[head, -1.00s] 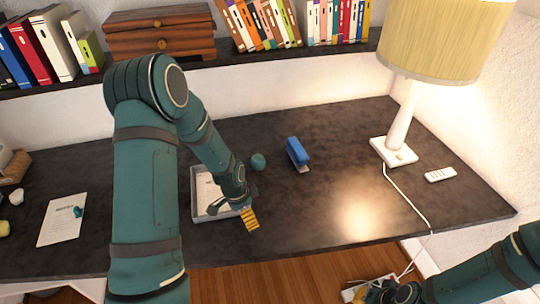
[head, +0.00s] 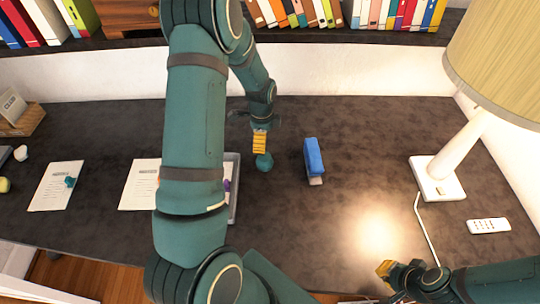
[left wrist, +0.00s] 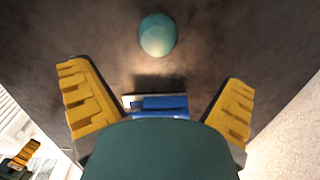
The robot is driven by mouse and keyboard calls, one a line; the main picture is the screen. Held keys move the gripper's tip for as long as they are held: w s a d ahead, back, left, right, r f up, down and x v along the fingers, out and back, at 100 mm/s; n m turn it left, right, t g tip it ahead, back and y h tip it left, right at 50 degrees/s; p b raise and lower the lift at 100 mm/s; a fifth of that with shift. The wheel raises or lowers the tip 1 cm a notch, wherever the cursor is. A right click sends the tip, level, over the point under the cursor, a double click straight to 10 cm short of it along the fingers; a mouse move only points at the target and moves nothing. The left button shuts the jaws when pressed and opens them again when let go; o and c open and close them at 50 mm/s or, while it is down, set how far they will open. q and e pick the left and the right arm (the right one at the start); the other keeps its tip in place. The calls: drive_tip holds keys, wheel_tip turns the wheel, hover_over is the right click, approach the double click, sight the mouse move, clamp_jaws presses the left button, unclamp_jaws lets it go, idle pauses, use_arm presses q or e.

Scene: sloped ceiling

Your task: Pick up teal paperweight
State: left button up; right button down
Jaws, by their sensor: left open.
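The teal paperweight (head: 264,161) is a small rounded object on the dark desk, left of the blue stapler. It also shows near the top centre of the left wrist view (left wrist: 157,34). My left gripper (head: 260,143) is close to the paperweight, at its far side in the head view. In the left wrist view its yellow fingers are spread wide with nothing between them, and the paperweight lies beyond the fingertips. My right gripper (head: 385,268) is low at the desk's front edge, away from the paperweight; its finger gap is not clear.
The blue stapler (head: 314,160) stands right of the paperweight. A grey tray (head: 235,190) is partly hidden behind my left arm. Papers (head: 55,186) lie to the left. Desk between stapler and lamp is clear.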

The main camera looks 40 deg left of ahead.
sight(264, 162)
use_arm(q)
wheel_tip(264, 162, down, 8)
drive_tip(key=shift+r, duration=0.2)
drive_tip(key=shift+d+f, duration=0.15)
drive_tip(key=shift+f, duration=1.2)
drive_tip(key=shift+d+f, duration=0.1)
drive_tip(key=shift+f, duration=1.2)
drive_tip(key=shift+c, duration=0.3)
drive_tip(key=c, duration=1.3)
